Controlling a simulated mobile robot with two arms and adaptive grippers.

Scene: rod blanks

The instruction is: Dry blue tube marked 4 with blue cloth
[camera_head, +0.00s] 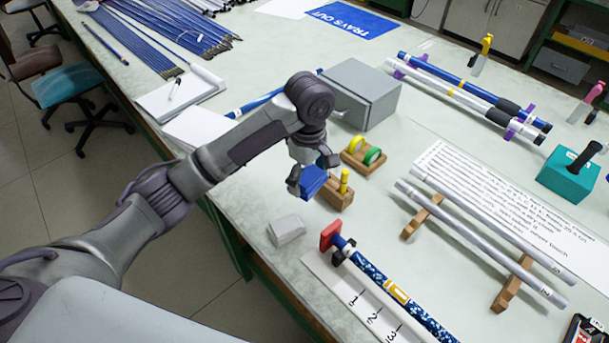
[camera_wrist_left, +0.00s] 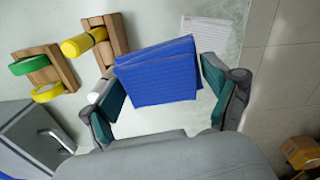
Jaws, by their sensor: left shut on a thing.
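My left gripper (camera_head: 312,172) is shut on a folded blue cloth (camera_head: 313,183). The cloth (camera_wrist_left: 158,72) sits between the two fingers in the left wrist view. It is held above the table beside a small wooden block with a yellow marker. A blue tube (camera_head: 452,76) lies on purple supports at the upper right, next to a white one. A blue speckled tube (camera_head: 402,307) lies at the bottom beside a numbered strip. I cannot read a 4 on either tube. My right gripper is not in view.
A grey box (camera_head: 362,95) stands behind my left gripper. A wooden holder with tape rolls (camera_head: 363,156) is close by. Silver tubes (camera_head: 480,240) rest on wooden supports at the right. A teal block (camera_head: 568,177) stands further right. A grey block (camera_head: 286,230) sits near the table's edge.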

